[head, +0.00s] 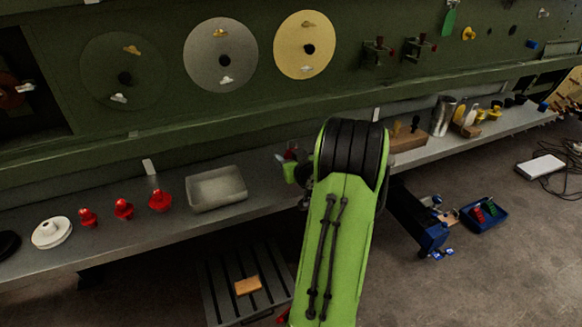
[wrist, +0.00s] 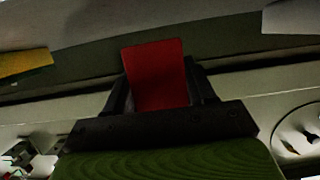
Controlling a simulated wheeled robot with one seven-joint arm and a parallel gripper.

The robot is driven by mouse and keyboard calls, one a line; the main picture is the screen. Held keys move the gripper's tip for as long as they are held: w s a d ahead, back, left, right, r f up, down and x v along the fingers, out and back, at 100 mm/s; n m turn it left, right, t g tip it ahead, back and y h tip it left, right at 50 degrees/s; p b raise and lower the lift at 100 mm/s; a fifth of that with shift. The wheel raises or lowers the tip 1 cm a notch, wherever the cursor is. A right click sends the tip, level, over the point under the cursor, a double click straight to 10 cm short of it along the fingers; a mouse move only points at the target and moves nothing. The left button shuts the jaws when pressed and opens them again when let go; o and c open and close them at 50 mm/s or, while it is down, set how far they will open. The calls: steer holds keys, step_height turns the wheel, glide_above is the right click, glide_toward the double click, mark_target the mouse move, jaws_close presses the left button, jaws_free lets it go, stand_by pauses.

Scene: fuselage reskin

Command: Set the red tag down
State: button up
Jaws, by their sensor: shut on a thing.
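The red tag (wrist: 155,72) is a flat dark red rectangle in the middle of the wrist view. My gripper (wrist: 158,88) is shut on it, with a black finger at each side. The tag stands out past the fingers; its lower end is hidden by the gripper body. I cannot tell whether its far end touches anything. In the head view my green arm reaches toward the bench, and it hides my gripper. I cannot make out the held tag for certain there.
The long grey bench (head: 110,220) holds a metal tray (head: 216,188), several red knobbed pieces (head: 124,208), a white round piece (head: 52,232), a green cup (head: 290,172) and a wooden block (head: 408,140). A green panel with discs (head: 221,54) rises behind. A blue bin (head: 484,215) stands on the floor.

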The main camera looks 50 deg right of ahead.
steer(key=shift+w+f, duration=0.1)
steer(key=shift+f, duration=0.85)
steer(key=shift+f+b, duration=0.15)
steer(key=shift+b, duration=0.15)
steer(key=o, duration=1)
